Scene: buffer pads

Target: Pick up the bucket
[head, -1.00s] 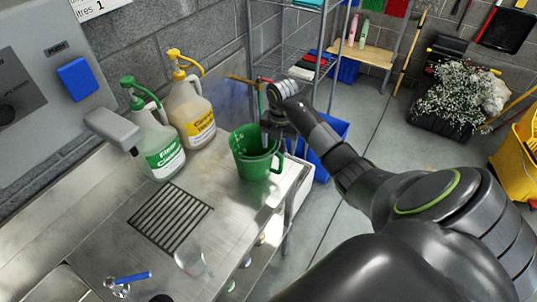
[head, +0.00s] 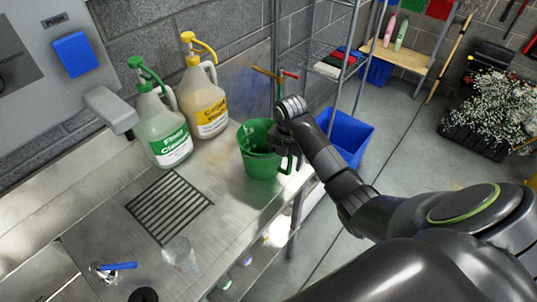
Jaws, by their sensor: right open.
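The green bucket (head: 257,155) stands upright on the metal counter, near its right edge. It has a spout-like rim and a side handle at its right. My right gripper (head: 282,146) is at the bucket's right rim, by the handle, pointing down. Its jaws are open. The wrist and the rim hide parts of the fingers, so I cannot tell whether they touch the bucket. My left gripper is not in view.
A floor cleaner bottle (head: 163,130) and a yellow-topped bottle (head: 206,103) stand left of the bucket. A clear cup (head: 180,254) and a drain grate (head: 168,207) are nearer. A wire shelf (head: 310,50) and blue bin (head: 346,138) lie beyond the counter.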

